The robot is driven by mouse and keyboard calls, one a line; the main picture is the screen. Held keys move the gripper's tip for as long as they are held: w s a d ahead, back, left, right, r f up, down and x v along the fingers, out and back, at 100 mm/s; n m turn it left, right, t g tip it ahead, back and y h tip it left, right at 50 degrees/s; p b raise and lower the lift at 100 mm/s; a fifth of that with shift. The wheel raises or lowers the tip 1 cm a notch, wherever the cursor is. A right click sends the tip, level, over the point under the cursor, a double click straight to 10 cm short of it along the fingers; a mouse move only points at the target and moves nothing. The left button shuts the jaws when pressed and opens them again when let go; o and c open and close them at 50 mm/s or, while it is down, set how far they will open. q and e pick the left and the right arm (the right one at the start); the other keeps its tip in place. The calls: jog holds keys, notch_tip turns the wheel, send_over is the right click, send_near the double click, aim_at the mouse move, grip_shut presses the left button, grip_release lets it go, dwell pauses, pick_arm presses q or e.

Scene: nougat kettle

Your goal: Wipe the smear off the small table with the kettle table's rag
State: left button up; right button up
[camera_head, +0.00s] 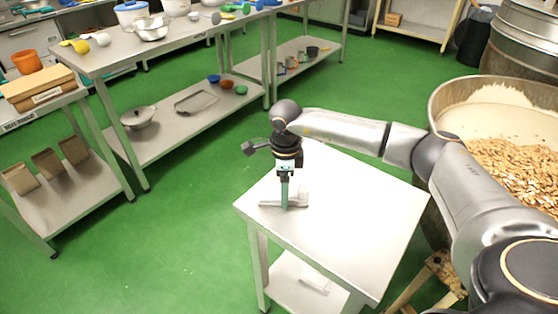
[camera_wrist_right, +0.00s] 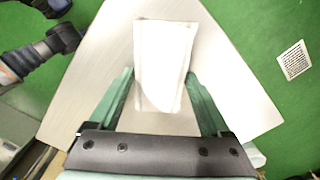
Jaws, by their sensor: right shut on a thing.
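The small table (camera_head: 345,215) has a bare, pale grey top, which also fills the middle of the right wrist view (camera_wrist_right: 235,110). My right gripper (camera_head: 285,203) points down over its left part, with teal fingers. In the wrist view my right gripper (camera_wrist_right: 162,82) is shut on a pale, flat rag (camera_wrist_right: 163,55), with a finger at each side of it. The rag (camera_head: 299,197) lies at or just above the tabletop; I cannot tell if it touches. No smear can be made out on the visible top; any under the rag is hidden. My left gripper is not in view.
A large kettle (camera_head: 436,100) of nuts and pale mass stands at the right, behind my right arm. Long steel tables (camera_head: 120,58) with bowls and utensils stand at the back left. A pale item (camera_head: 313,284) lies on the small table's lower shelf. Green floor is clear at left.

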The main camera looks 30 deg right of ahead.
jog(key=r, duration=0.2)
jog(key=r+p, duration=0.1)
jog(key=shift+s+d+r, duration=0.1)
jog(key=shift+s+r, duration=0.05)
jog(key=shift+s, duration=0.1)
jog(key=shift+r+p, duration=0.55)
jog(key=shift+r, duration=0.55)
notch_tip(320, 180, up, 2)
jog(key=shift+r+p, duration=0.1)
jog(key=shift+p, duration=0.85)
jog(key=shift+r, duration=0.1)
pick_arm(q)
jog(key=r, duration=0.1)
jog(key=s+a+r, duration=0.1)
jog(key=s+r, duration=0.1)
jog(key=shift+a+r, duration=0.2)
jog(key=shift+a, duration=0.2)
